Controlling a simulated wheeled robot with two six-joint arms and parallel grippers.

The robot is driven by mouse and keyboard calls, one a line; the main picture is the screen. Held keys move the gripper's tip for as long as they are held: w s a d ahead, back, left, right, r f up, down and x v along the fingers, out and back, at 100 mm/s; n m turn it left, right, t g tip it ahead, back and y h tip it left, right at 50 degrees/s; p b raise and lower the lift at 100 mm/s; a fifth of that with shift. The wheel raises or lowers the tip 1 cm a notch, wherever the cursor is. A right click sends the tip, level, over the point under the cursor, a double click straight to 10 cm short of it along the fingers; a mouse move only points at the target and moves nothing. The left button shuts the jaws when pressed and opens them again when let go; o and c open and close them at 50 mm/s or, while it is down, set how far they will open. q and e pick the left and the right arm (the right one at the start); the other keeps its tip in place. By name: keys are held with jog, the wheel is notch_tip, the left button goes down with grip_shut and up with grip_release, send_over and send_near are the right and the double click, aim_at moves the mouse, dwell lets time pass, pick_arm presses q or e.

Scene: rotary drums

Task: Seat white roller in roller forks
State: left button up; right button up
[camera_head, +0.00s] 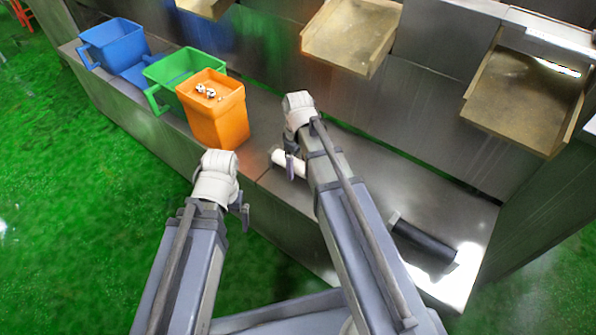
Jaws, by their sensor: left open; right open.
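The white roller (280,157) lies on the metal bench, just left of my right forearm. My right arm hides part of it. My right gripper (290,164) is open, its dark finger overlapping the roller in the picture; I cannot tell if they touch. My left gripper (243,211) is open and empty, in front of the bench edge and to the left of the roller. I cannot make out the roller forks in this view.
A dark cylinder (424,241) lies on the bench (440,195) at the right. An orange bin (217,118) with small black-and-white items, a green bin (160,75) and a blue bin (115,45) stand at the left. Tan chutes (350,35) overhang the bench back.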

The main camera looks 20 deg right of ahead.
aim_at(298, 170)
notch_tip(298, 170, down, 3)
jog(key=shift+f+b, duration=0.1)
jog(key=shift+b, duration=0.9)
pick_arm(q)
notch_tip(298, 170, down, 3)
jog(key=shift+r, duration=0.1)
pick_arm(e)
jog(key=shift+c, duration=0.2)
grip_shut()
